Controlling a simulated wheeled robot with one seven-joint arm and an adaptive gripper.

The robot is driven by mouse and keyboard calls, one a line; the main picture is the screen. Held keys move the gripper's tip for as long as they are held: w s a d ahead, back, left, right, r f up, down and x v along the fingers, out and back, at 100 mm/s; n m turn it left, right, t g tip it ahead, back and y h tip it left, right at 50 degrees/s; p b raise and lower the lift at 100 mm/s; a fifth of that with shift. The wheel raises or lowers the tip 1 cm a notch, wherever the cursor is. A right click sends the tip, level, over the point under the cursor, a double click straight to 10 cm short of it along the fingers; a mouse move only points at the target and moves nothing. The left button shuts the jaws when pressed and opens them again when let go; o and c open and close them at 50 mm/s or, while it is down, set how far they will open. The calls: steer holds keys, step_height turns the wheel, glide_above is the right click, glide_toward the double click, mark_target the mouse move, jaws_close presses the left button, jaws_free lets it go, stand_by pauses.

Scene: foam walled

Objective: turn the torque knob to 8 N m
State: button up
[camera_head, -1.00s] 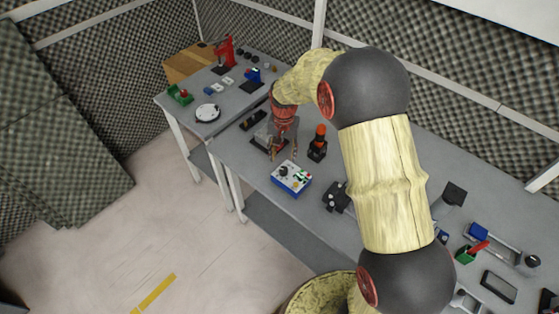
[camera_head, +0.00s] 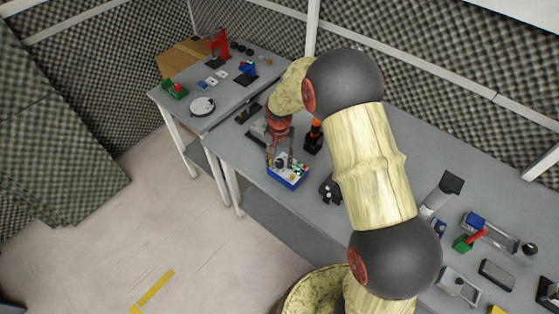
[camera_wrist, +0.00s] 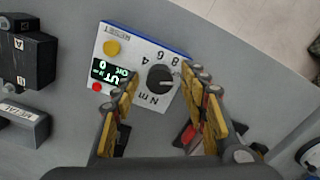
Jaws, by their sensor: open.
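The torque tester is a blue box with a white face (camera_wrist: 117,48); it stands near the bench's front edge in the head view (camera_head: 289,178). Its round black knob (camera_wrist: 160,79) has the numbers 4, 6 and 8 around it and "N m" beside it. A light mark shows on the knob's right side. The face also has a yellow button (camera_wrist: 111,47), a small lit display (camera_wrist: 109,73) and a red light (camera_wrist: 97,87). My gripper (camera_wrist: 162,80) is open, with one finger on each side of the knob and visible gaps. It shows over the box in the head view (camera_head: 280,158).
A black block marked A (camera_wrist: 28,55) and a grey metal block (camera_wrist: 23,124) lie left in the wrist view. An orange-topped black device (camera_head: 314,135) stands behind the tester. A black fixture (camera_head: 329,188) is to its right. The bench's front edge is close.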

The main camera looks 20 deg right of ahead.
steer(key=shift+c, duration=0.7)
jaws_close()
steer(key=n+p, duration=0.1)
steer(key=n, duration=0.2)
steer(key=shift+r+n, duration=0.1)
steer(key=shift+n, duration=0.3)
steer(key=n+p, duration=0.1)
steer(key=n, duration=0.3)
steer(key=shift+n, duration=0.4)
steer(key=shift+o, duration=0.7)
jaws_free()
